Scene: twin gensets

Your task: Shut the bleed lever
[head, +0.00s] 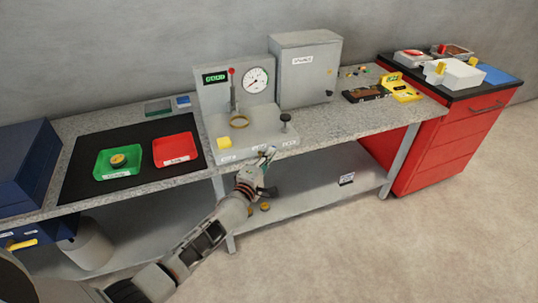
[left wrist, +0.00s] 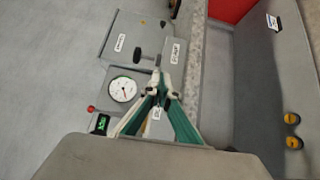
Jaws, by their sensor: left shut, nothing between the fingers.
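A grey test rig (head: 250,132) stands on the bench with a round gauge (head: 255,80) and a green display. A lever with a red knob (head: 232,72) stands upright in front of its panel. A small black handle (head: 286,120) rises from the rig's right side; it also shows in the left wrist view (left wrist: 146,57). I cannot read which one is labelled bleed. My left gripper (head: 268,152) is shut and empty, at the rig's front edge, below and left of the black handle. In the left wrist view its fingertips (left wrist: 163,78) meet close to the handle. My right gripper is out of view.
A grey cabinet (head: 307,72) stands behind right of the rig. A yellow block (head: 224,143) and a brass ring (head: 239,121) are on the rig. Green (head: 118,162) and red (head: 175,149) trays lie on a black mat to the left. A red drawer cabinet (head: 440,145) stands at right.

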